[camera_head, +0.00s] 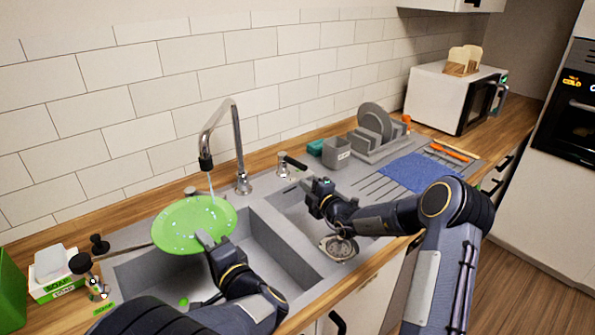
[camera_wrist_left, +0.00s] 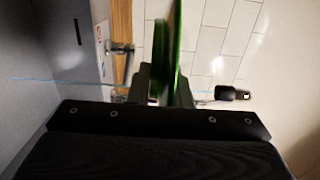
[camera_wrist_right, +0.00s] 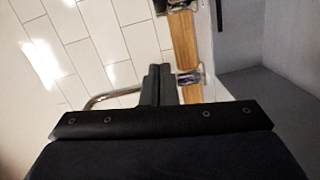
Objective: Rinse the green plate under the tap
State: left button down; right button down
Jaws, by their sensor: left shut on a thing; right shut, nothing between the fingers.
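The green plate (camera_head: 190,228) is tilted above the left sink basin, with pale spots on its face. My left gripper (camera_head: 207,243) is shut on its lower right edge. In the left wrist view the plate (camera_wrist_left: 176,50) shows edge-on between the fingers (camera_wrist_left: 166,85). The tap (camera_head: 222,125) arches over the plate, and a thin stream of water (camera_head: 211,185) falls from its spout onto the plate's upper right part. My right gripper (camera_head: 318,190) is shut and empty near the tap lever (camera_head: 290,162). In the right wrist view its fingers (camera_wrist_right: 158,85) are together.
A second basin (camera_head: 320,222) with a drain lies to the right. A grey dish rack (camera_head: 375,140), a cup (camera_head: 336,152) and a blue cloth (camera_head: 415,172) sit further right. A soap box (camera_head: 58,285) and a dark-topped dispenser (camera_head: 88,272) stand at left.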

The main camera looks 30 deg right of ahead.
aim_at(301, 168)
jog(key=w+d+f, duration=0.1)
jog(key=w+d, duration=0.1)
jog(key=w, duration=0.9)
jog(key=shift+d+f+m, duration=0.3)
jog(key=shift+d+m, duration=0.05)
jog(key=shift+m, duration=0.05)
jog(key=shift+w+d+f, duration=0.1)
jog(key=shift+w+d, duration=0.1)
jog(key=shift+d, duration=0.9)
jog(key=shift+a, duration=0.1)
